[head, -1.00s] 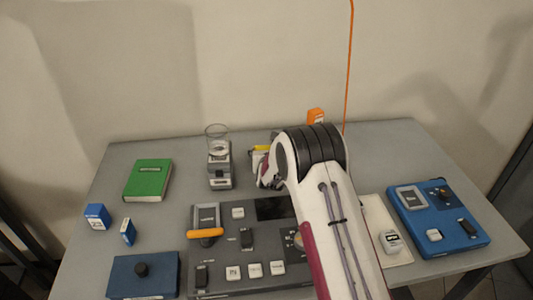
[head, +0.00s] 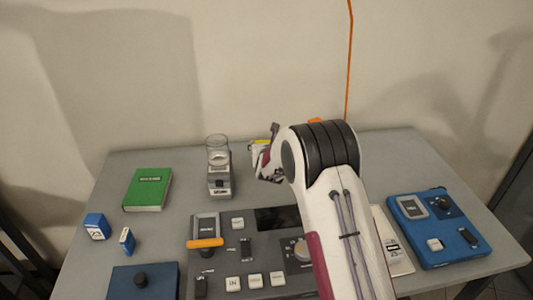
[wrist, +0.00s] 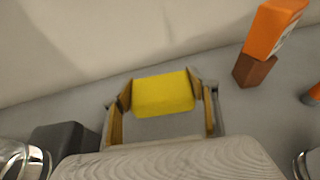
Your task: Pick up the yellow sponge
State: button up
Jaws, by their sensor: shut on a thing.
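The yellow sponge (wrist: 163,94) sits between the two fingertips of my gripper (wrist: 165,98) in the wrist view, with a finger against each side. My gripper is shut on it. In the head view only a small yellow part of the sponge (head: 259,142) shows beside my gripper (head: 266,150), near the table's back edge. My wrist and arm hide the rest of it. Its exact height over the table is hard to tell.
A glass on a grey device (head: 219,184) stands left of my gripper. An orange box (wrist: 272,28) on a brown block (wrist: 254,70) stands to the right. A green book (head: 148,188), grey control panel (head: 225,262) and blue panel (head: 440,228) lie on the table.

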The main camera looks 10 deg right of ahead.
jog(key=shift+r, duration=1.75)
